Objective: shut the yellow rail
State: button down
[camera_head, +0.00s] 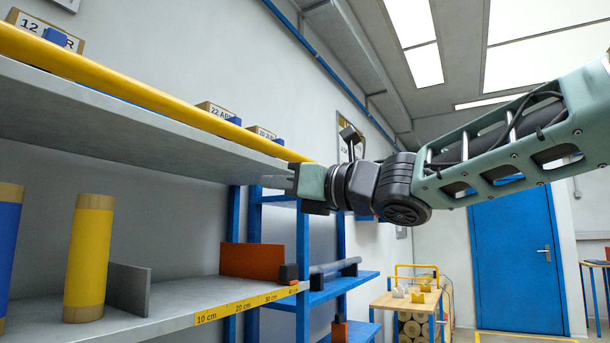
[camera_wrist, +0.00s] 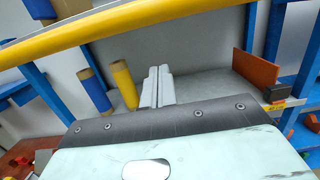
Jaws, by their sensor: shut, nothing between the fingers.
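The yellow rail (camera_head: 130,92) is a long bar running along the front of the upper grey shelf, its far end near my gripper. In the wrist view, the rail (camera_wrist: 100,34) crosses the top, above the fingertips. Whether it is open or shut, I cannot tell. My gripper (camera_head: 268,182) points left, just below the rail's far end and near the upper shelf's edge. In the wrist view, my gripper's two grey fingers (camera_wrist: 157,72) are together and empty, apart from the rail in the picture. My gripper's body hides part of the rail's far end.
The lower shelf (camera_head: 170,312) holds a yellow roll (camera_head: 90,255), a blue roll (camera_head: 8,245), a grey divider (camera_head: 128,288) and an orange plate (camera_head: 262,262). Boxes (camera_head: 215,110) stand above the rail. Blue uprights (camera_head: 252,225) stand below my gripper. A wooden table (camera_head: 405,303) is farther back.

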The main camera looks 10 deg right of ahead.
aim_at(279, 154)
jog(key=shift+r+p, duration=0.9)
jog(key=shift+r, duration=1.1)
jog(key=shift+w, duration=0.1)
jog(key=shift+d+r+p, duration=0.1)
jog(key=shift+r+p, duration=0.4)
jog(key=shift+p, duration=0.45)
